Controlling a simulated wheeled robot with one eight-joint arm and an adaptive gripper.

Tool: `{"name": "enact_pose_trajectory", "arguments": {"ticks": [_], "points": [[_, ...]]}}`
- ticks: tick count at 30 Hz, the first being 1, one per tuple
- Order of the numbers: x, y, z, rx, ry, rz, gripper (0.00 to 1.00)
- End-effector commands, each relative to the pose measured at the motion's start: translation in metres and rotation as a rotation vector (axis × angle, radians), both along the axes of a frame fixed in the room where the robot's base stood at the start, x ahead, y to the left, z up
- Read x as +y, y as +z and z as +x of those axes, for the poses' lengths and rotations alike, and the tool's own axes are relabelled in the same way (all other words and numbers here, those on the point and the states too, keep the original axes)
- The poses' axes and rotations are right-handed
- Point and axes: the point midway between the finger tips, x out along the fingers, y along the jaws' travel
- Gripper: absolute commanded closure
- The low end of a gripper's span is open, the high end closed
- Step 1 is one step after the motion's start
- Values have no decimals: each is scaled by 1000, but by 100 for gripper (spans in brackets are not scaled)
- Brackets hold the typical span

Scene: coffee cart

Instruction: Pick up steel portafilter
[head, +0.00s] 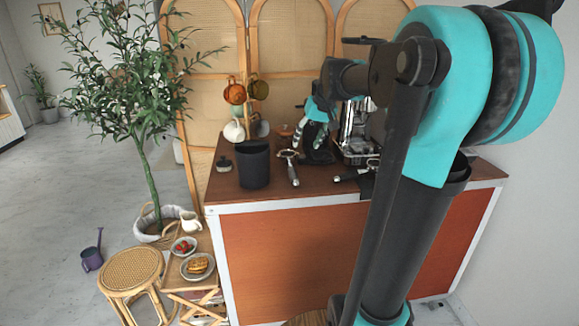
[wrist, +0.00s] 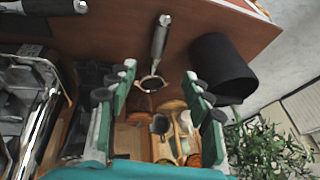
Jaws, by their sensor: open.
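My gripper (head: 310,138) is above the cart top, close to the ring end in the head view. In the wrist view my gripper (wrist: 159,70) has its fingers spread apart with nothing held. Whether a finger touches the portafilter cannot be told.
A dark cylindrical bin (head: 254,166) stands left of the portafilter; it also shows in the wrist view (wrist: 222,68). The espresso machine (head: 358,135) is at the right, with another dark handle (head: 352,175) near it. Cups (head: 235,93) hang behind.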

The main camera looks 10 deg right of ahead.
Motion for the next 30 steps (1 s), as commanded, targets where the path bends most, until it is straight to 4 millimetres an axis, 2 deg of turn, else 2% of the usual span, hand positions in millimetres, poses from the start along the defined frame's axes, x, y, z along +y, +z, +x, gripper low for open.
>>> {"name": "enact_pose_trajectory", "arguments": {"ticks": [13,16,23,30], "points": [[19,-80,31,1,1,-1,50],[21,-92,36,1,1,-1,50],[24,-105,40,1,1,-1,50],[30,-136,48,0,0,-1,50]]}}
